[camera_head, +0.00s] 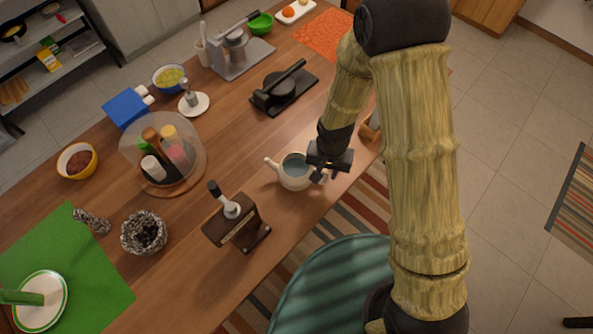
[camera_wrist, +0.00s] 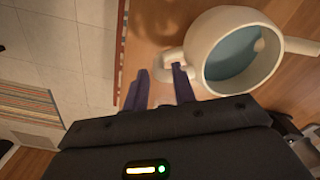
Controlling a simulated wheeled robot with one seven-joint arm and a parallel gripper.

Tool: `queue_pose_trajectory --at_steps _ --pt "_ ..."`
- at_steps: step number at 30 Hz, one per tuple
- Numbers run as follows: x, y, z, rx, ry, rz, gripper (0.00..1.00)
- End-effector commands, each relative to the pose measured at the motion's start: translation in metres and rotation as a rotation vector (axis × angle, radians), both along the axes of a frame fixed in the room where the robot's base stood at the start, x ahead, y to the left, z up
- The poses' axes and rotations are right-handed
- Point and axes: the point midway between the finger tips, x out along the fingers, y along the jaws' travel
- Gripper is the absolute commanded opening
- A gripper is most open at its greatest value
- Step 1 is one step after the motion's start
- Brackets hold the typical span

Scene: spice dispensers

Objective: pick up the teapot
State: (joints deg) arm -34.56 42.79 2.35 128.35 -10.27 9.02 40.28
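The white teapot (camera_head: 284,180) stands on the wooden table near its right edge, its spout to the left and grey-blue showing inside its open top. My gripper (camera_head: 320,177) is at its right, handle side, and partly covers the handle. In the wrist view the teapot (camera_wrist: 203,47) is at the upper right, with its handle on the left side. The two dark fingers of my gripper (camera_wrist: 160,70) are apart, with the handle (camera_wrist: 171,58) at the right fingertip. I cannot tell whether the finger touches it. Nothing is clamped.
A dark wooden box-shaped dispenser (camera_head: 238,221) stands left of and nearer than the teapot. A glass dome (camera_head: 133,148) over bottles is further left. A black press (camera_head: 282,90) lies behind. A green round chair seat (camera_head: 335,285) is below the table's edge.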

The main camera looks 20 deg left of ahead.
Motion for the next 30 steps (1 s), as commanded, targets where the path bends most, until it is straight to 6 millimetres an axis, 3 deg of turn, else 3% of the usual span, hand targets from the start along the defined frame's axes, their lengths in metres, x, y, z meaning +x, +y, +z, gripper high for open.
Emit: queue_pose_trajectory --at_steps 9,26,30 --pt "-0.002 -0.002 -0.036 -0.001 0.002 0.001 0.26" --pt "-0.002 -0.002 -0.038 0.000 0.000 0.001 0.26" --pt "-0.002 -0.002 -0.038 0.000 0.000 0.001 0.03"
